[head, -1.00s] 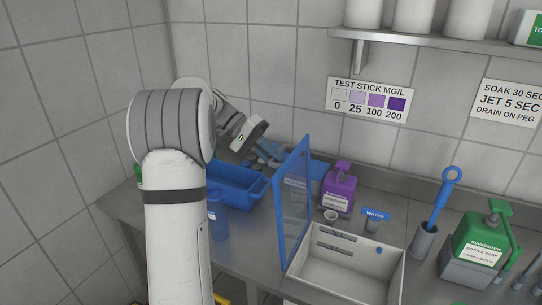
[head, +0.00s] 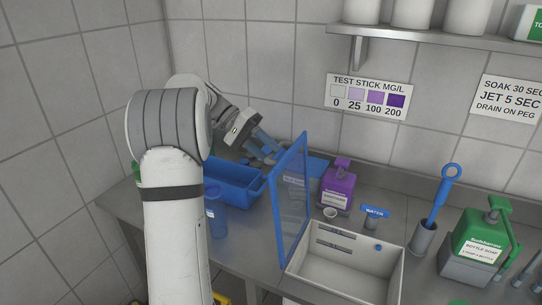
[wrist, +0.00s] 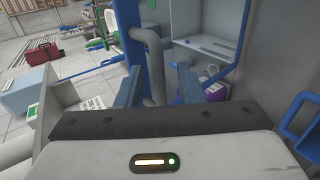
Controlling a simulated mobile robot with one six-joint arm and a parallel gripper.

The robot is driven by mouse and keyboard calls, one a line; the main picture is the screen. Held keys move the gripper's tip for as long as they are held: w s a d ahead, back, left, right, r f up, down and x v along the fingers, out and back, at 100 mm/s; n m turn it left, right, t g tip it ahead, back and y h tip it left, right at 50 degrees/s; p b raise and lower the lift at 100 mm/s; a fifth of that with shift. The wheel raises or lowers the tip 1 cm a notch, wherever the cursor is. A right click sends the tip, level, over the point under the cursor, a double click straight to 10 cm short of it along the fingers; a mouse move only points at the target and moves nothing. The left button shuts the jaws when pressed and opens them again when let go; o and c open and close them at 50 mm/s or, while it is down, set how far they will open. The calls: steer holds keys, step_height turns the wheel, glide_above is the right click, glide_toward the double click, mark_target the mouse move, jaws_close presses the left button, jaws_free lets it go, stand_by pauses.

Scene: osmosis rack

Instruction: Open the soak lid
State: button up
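The soak lid (head: 291,205), a clear panel in a blue frame, stands upright at the left edge of the white soak basin (head: 335,286). The basin's inside is open to view. My gripper (head: 268,150) is behind and left of the lid in the head view, apart from its top edge. In the wrist view, the two blue fingers of my gripper (wrist: 157,82) are spread apart. A grey bar (wrist: 153,60) shows between and beyond them, next to a blue upright; I cannot tell whether the fingers touch it.
A blue bin (head: 232,186) and a blue cup (head: 216,222) stand left of the lid. A purple jug (head: 338,184) is behind the basin. A brush in a holder (head: 423,238) and a green soap bottle (head: 480,240) stand at the right. A shelf (head: 440,38) is above.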

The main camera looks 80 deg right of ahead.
steer(key=v, duration=0.5)
steer(key=shift+w+d+r, duration=0.1)
steer(key=shift+w, duration=0.25)
steer(key=w+a+f+n+t+h, duration=0.1)
steer(key=w+a+n+t+h, duration=0.2)
steer(key=w+a+n, duration=0.55)
steer(key=w+a+f+n+t+h, duration=0.1)
steer(key=w+a+n+t+h, duration=0.25)
steer(key=w+a, duration=0.95)
steer(key=s+a+f+n+t+y, duration=0.1)
steer(key=a+f+n+t, duration=0.1)
steer(key=a, duration=0.8)
steer(key=s+a+f+n+t+y, duration=0.1)
steer(key=s+a+f+n+t, duration=0.1)
steer(key=a, duration=0.8)
steer(key=s+a+f+n+t+y, duration=0.1)
steer(key=a+f+n+t, duration=0.3)
steer(key=a, duration=0.6)
steer(key=shift+s+a+f+n+y, duration=0.2)
steer(key=shift+a+f+n+y, duration=0.15)
steer(key=shift+f+n, duration=0.05)
